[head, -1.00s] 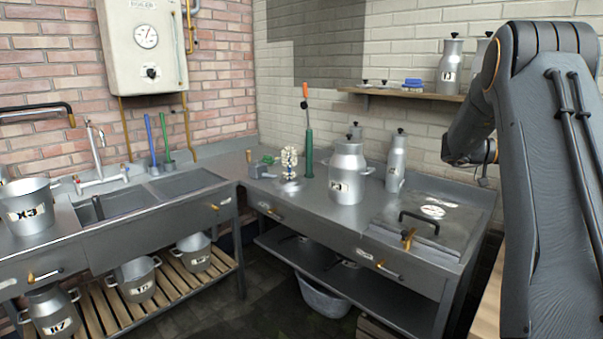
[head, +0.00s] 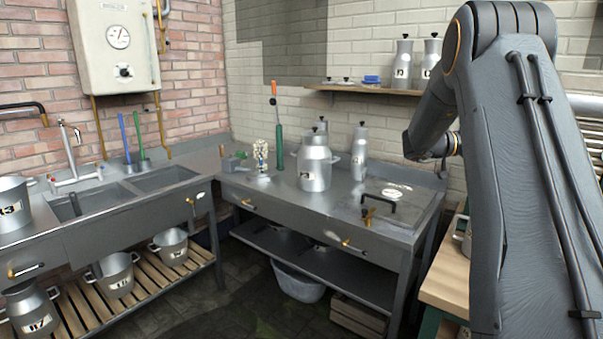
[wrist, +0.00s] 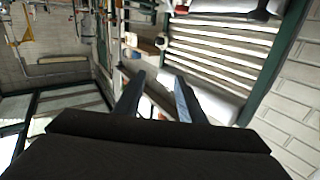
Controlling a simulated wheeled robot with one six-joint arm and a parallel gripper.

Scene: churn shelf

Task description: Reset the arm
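My arm stands at the right of the head view, its far end bent down beside the white brick wall. My gripper's fingers are hidden behind the arm in the head view. In the wrist view my gripper (wrist: 160,98) shows two dark fingers spread apart with nothing between them. The fingers point towards a slatted rack (wrist: 220,45) some way beyond and touch nothing that I can see.
A steel counter (head: 245,190) carries a large milk can (head: 315,168), a slimmer can (head: 360,155) and a lidded hatch (head: 395,208). A wall shelf (head: 350,88) holds cans. A wooden bench (head: 445,275) stands close by my arm.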

